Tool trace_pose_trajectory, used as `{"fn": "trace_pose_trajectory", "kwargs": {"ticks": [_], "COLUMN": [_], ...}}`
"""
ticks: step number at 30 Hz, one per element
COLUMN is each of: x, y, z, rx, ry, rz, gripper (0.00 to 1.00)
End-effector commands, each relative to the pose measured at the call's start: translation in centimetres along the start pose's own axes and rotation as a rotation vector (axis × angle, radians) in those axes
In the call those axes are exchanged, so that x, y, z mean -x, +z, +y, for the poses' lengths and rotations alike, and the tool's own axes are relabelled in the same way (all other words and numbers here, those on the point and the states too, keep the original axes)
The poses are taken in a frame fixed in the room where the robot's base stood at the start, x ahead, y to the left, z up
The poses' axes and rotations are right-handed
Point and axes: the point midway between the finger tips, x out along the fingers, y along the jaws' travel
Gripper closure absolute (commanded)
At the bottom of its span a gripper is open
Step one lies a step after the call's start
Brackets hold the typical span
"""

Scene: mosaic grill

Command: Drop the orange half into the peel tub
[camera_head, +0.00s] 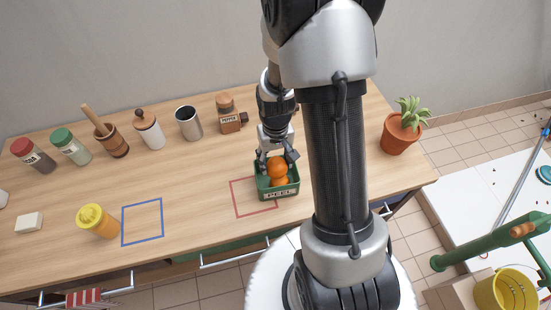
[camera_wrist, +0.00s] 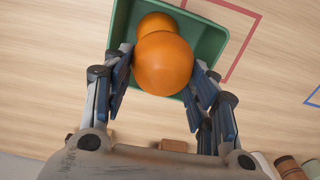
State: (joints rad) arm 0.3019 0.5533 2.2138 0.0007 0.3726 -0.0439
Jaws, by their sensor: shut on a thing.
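The green peel tub (camera_head: 292,186), with a lettered label on its front, stands on the counter below my gripper (camera_head: 277,160). My gripper is shut on an orange half (camera_head: 278,166), held over the tub. In the wrist view this orange half (camera_wrist: 163,64) sits between the fingers, its rounded side showing. A second orange piece (camera_wrist: 157,22) lies behind it in the tub (camera_wrist: 206,38). That second piece (camera_head: 280,182) also shows low in the tub in the head view. The held half hides part of the tub's inside, so I cannot tell whether the two pieces touch.
A red outlined square (camera_head: 236,202) lies around the tub's left side, and a blue one (camera_head: 142,222) farther left. A pepper grinder (camera_head: 230,115) and a metal cup (camera_head: 188,122) stand behind; a potted plant (camera_head: 402,131) is at right.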

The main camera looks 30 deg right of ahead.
Motion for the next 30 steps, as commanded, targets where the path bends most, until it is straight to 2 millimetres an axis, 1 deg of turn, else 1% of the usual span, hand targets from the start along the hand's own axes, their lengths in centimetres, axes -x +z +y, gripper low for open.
{"fn": "trace_pose_trajectory", "kwargs": {"ticks": [4, 5, 15, 25, 28, 30], "x": [0.1, 0.1, 0.0, 0.1, 0.9, 1.9], "y": [0.0, 0.0, 0.0, 0.0, -0.1, -0.1], "z": [0.0, 0.0, 0.0, 0.0, 0.0, 0.0], "rx": [0.0, 0.0, 0.0, 0.0, 0.0, 0.0], "ry": [0.0, 0.0, 0.0, 0.0, 0.0, 0.0], "rz": [0.0, 0.0, 0.0, 0.0, 0.001, 0.005], "gripper": [0.64, 0.46, 0.24, 0.24, 0.24, 0.24]}}
